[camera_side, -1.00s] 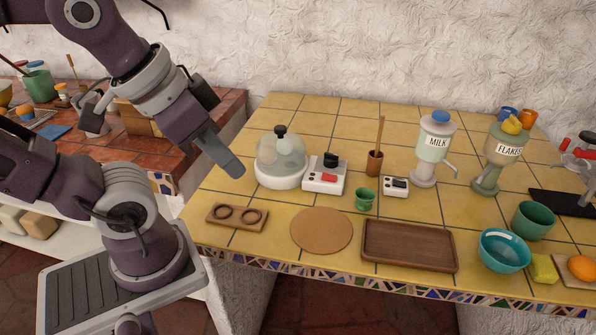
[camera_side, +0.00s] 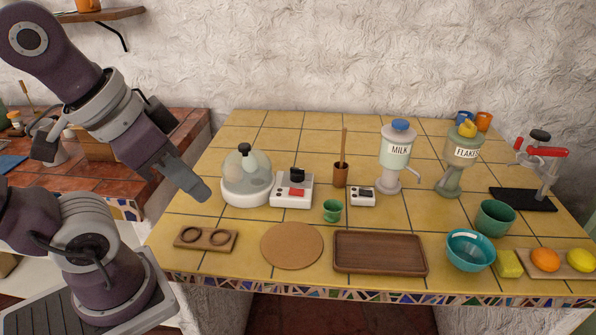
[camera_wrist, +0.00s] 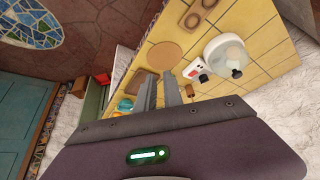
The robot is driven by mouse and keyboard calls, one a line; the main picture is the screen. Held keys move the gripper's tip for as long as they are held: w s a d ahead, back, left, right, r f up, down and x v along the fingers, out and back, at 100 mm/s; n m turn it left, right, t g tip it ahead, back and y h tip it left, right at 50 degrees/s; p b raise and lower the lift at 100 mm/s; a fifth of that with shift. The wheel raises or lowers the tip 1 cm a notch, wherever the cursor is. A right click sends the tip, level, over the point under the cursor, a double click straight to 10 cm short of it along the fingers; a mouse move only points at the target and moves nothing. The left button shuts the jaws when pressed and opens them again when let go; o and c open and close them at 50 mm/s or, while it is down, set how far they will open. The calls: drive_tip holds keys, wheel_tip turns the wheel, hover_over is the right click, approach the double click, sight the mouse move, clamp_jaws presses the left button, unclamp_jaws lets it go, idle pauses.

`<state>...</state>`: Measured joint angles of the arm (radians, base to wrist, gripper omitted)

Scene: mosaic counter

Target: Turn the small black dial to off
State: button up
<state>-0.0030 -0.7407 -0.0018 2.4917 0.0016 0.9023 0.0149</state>
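A white box (camera_side: 291,195) with a red button (camera_side: 296,193) and a black dial (camera_side: 297,174) on top stands beside the glass-domed appliance. A smaller white box (camera_side: 362,199) with a dark top part (camera_side: 361,190) stands to its right; its details are too small to tell. In the wrist view, the larger white box (camera_wrist: 194,68) and its black dial (camera_wrist: 203,78) show right of the fingers. My gripper (camera_side: 204,192) hangs above the counter's left part, left of the domed appliance, touching nothing. In the wrist view its fingers (camera_wrist: 161,88) are apart, with nothing between them.
The glass dome (camera_side: 246,175) stands between my gripper and the larger white box. A green cup (camera_side: 332,211) and a brown pot with a stick (camera_side: 340,178) stand near the boxes. A cork mat (camera_side: 291,246) and wooden tray (camera_side: 380,254) lie in front. Dispensers stand at right.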

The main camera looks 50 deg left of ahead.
drive_tip(key=o, duration=0.7)
drive_tip(key=w+m, duration=0.1)
drive_tip(key=w, duration=0.1)
drive_tip(key=w+a+r+m, duration=0.1)
drive_tip(key=w, duration=0.1)
drive_tip(key=w+r+m+g, duration=0.1)
drive_tip(key=w, duration=0.1)
drive_tip(key=shift+a+y, duration=0.25)
drive_tip(key=shift+y, duration=0.15)
drive_tip(key=shift+o, duration=0.9)
drive_tip(key=w+a+m+g, duration=0.1)
drive_tip(key=w+m, duration=0.2)
drive_tip(key=w, duration=0.2)
drive_tip(key=shift+w+a+r+m, duration=0.2)
drive_tip(key=shift+w+a+m, duration=0.1)
drive_tip(key=shift+w+a, duration=0.1)
drive_tip(key=m+g, duration=0.4)
drive_tip(key=m, duration=0.9)
hover_over(297, 169)
drive_tip(key=shift+h, duration=0.4)
wheel_tip(297, 169, down, 14)
drive_tip(key=shift+f, duration=0.25)
wheel_tip(297, 169, down, 7)
drive_tip(key=shift+w+a+r, duration=0.1)
drive_tip(key=shift+r, duration=0.1)
drive_tip(key=shift+f, duration=0.3)
clamp_jaws()
